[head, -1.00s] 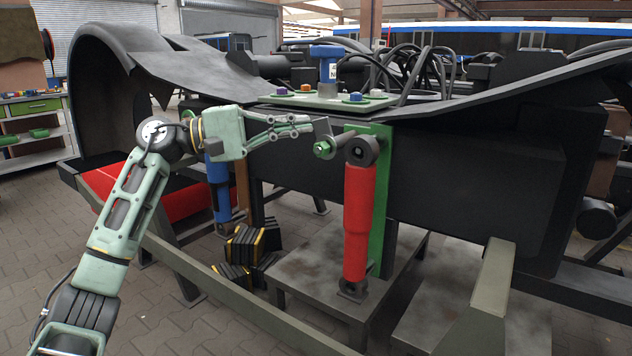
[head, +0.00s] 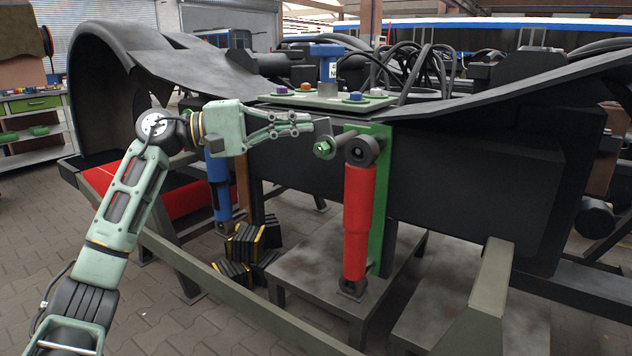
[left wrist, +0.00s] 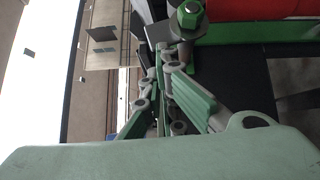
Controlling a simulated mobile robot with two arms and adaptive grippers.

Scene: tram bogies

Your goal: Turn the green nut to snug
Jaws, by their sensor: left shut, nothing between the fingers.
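The green nut (head: 322,148) sits on the end of a bolt that sticks out beside the top eye of the red damper (head: 357,222). In the left wrist view the green nut (left wrist: 187,14) shows at the top, beyond the fingers, with a grey washer-like face under it. My left gripper (head: 308,124) is shut and empty. Its fingertips are just above and left of the nut in the head view; whether they touch it I cannot tell. In the left wrist view my fingers (left wrist: 168,58) point towards the nut. My right gripper is not in view.
A green bracket (head: 380,200) stands behind the damper, against the dark bogie frame (head: 460,180). A plate with several coloured bolts (head: 328,100) lies above. A blue damper (head: 218,190) and stacked black-and-yellow blocks (head: 243,245) are at lower left. A beige rail (head: 230,295) crosses in front.

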